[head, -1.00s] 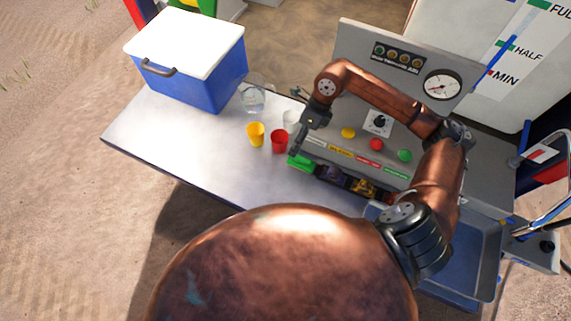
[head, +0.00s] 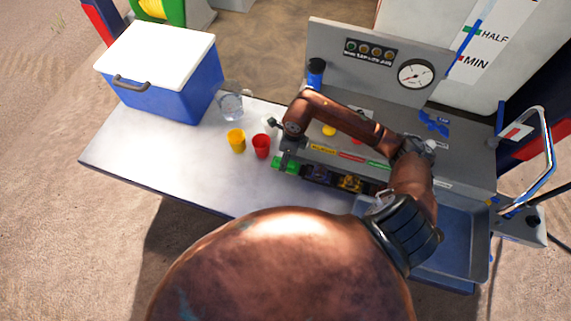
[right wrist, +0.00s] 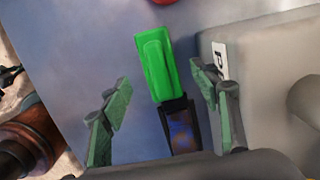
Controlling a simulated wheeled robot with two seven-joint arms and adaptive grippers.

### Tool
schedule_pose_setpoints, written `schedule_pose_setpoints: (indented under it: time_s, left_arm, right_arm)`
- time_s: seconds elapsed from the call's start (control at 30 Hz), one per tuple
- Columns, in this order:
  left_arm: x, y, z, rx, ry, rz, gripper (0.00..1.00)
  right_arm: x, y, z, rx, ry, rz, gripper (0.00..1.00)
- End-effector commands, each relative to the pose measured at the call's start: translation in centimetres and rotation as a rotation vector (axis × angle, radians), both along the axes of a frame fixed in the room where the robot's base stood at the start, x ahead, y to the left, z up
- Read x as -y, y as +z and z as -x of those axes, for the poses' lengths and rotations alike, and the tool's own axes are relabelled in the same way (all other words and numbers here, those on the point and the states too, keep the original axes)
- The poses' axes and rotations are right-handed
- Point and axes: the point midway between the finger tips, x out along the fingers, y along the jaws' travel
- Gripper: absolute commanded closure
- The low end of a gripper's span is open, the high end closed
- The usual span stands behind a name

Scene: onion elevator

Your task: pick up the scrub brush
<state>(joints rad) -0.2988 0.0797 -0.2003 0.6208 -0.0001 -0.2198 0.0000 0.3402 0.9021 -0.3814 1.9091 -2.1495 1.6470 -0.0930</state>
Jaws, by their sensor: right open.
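A green block (head: 283,164), which looks like the scrub brush, lies on the table at the left end of a dark holder along the front of the grey panel unit. In the right wrist view the green block (right wrist: 156,66) shows from above, with a dark part joining its near end. My right gripper (right wrist: 162,93) is open, its fingers on either side of the block's line and not touching it. In the head view my right gripper (head: 288,158) hangs just over the block and partly hides it. My left gripper is not in view.
A yellow cup (head: 236,141) and a red cup (head: 261,146) stand left of the block, with a clear jug (head: 231,105) behind. A blue cooler (head: 180,90) stands at the back left. The grey panel unit (right wrist: 265,75) is close to the right finger. The table's front left is clear.

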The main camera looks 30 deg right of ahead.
Motion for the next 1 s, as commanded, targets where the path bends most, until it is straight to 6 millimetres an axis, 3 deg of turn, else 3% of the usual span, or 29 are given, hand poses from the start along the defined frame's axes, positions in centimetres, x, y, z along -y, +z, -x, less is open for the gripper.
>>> schedule_pose_setpoints:
  time_s: [0.23,0.57,1.0]
  left_arm:
    - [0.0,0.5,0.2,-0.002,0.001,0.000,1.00]
    - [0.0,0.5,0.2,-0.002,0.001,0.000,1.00]
    - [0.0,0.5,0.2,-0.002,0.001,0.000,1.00]
  right_arm:
    - [-0.4,-3.8,-0.2,-0.003,-0.001,-0.003,0.44]
    - [-0.4,-4.6,-0.4,-0.001,0.001,-0.001,0.44]
    - [-0.4,-4.5,-0.4,-0.001,0.001,-0.001,0.73]
